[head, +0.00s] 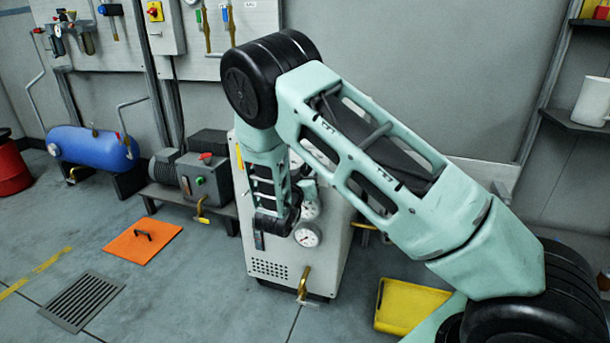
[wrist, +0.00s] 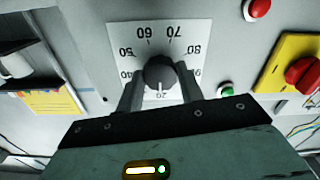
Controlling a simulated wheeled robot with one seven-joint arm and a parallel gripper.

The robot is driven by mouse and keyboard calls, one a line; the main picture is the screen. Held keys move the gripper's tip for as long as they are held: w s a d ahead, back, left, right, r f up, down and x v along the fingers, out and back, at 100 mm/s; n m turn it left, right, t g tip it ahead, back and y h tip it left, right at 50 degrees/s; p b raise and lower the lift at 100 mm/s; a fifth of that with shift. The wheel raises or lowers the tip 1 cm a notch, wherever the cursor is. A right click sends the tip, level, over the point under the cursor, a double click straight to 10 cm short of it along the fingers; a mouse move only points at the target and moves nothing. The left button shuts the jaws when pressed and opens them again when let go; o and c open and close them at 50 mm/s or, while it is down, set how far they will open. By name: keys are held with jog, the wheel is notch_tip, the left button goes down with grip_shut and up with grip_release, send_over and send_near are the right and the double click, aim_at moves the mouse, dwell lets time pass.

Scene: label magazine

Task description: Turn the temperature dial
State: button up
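The temperature dial (wrist: 160,74) is a dark round knob on a white scale plate (wrist: 190,32) with numbers around it, in the middle of the wrist view. A light mark on the knob seems to point down towards the 20. My gripper (wrist: 160,80) has one finger on each side of the knob, with what looks like a narrow gap at each side. Contact is not clear. In the head view, my arm stands over the pale cabinet (head: 262,270) and hides the dial and fingertips.
In the wrist view, a red button (wrist: 257,9), a green button (wrist: 226,90) and a red knob on a yellow plate (wrist: 304,74) lie right of the dial. Gauges (head: 307,235) and a brass tap (head: 304,282) are on the cabinet. A yellow tray (head: 405,308) is on the floor.

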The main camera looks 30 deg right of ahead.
jog(key=shift+m, duration=0.3)
jog(key=m+b, duration=0.1)
jog(key=m, duration=0.2)
jog(key=shift+f+m+b, duration=0.15)
jog(key=shift+m+b, duration=0.25)
jog(key=m+b, duration=0.2)
jog(key=m, duration=0.1)
jog(key=shift+a+m, duration=0.1)
jog(key=shift+m, duration=0.2)
jog(key=m+b, duration=0.3)
jog(key=m, duration=0.2)
jog(key=shift+b, duration=0.4)
jog(key=shift+m+b, duration=0.9)
jog(key=shift+m, duration=0.2)
jog(key=o, duration=1)
jog(key=shift+r, duration=0.2)
